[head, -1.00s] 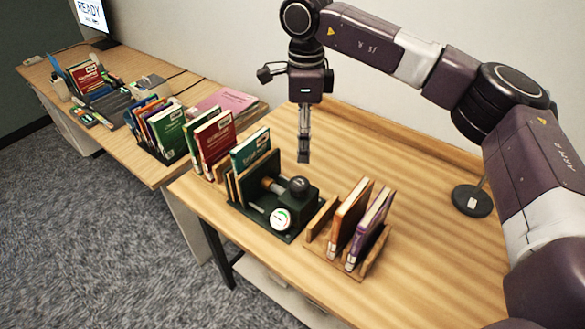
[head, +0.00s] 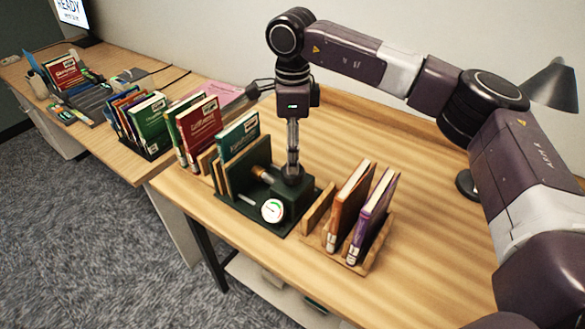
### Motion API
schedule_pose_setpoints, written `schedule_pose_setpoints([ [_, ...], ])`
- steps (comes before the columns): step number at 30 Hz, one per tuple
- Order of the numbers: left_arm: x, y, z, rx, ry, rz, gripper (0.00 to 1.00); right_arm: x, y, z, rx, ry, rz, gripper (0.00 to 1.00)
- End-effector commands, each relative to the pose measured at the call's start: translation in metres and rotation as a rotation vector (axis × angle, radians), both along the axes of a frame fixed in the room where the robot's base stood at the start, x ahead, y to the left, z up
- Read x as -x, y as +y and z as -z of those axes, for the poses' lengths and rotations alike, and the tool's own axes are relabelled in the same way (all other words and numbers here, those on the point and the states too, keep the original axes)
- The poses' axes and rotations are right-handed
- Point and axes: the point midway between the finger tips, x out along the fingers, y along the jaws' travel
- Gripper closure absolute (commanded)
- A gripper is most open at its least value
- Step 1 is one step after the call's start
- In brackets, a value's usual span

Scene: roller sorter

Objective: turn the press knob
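The press is a dark green block (head: 290,203) with a round white gauge (head: 272,210) on its front and a brass-ended screw on its left. Its dark round knob (head: 292,178) sits on top, partly hidden by my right gripper. My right gripper (head: 293,166) points straight down with its fingertips at the knob. The fingers are seen edge-on, so I cannot tell whether they are closed on it. A teal book (head: 238,135) stands at the press's left against a dark green plate (head: 249,168). My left gripper is not in view.
Red and green books (head: 199,125) stand left of the press. A wooden rack (head: 372,262) with an orange book (head: 349,203) and a purple book (head: 373,215) stands close on its right. A lamp (head: 554,86) stands at the far right. The table behind the rack is clear.

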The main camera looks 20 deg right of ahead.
Motion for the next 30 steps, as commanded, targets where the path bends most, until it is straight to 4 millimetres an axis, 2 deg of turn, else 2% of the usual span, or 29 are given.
schedule_pose_setpoints([
  [9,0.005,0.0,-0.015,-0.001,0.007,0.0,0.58,0.0,0.0,0.045,-0.002,0.002,0.001,0.42],
  [14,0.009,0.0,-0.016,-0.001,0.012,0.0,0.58,0.0,0.0,0.055,0.0,0.001,0.0,0.42],
  [21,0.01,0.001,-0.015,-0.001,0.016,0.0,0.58,0.0,0.0,0.056,-0.001,0.0,0.001,0.43],
  [30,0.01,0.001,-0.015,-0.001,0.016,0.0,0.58,0.0,0.0,0.055,-0.001,0.0,0.001,0.76],
])
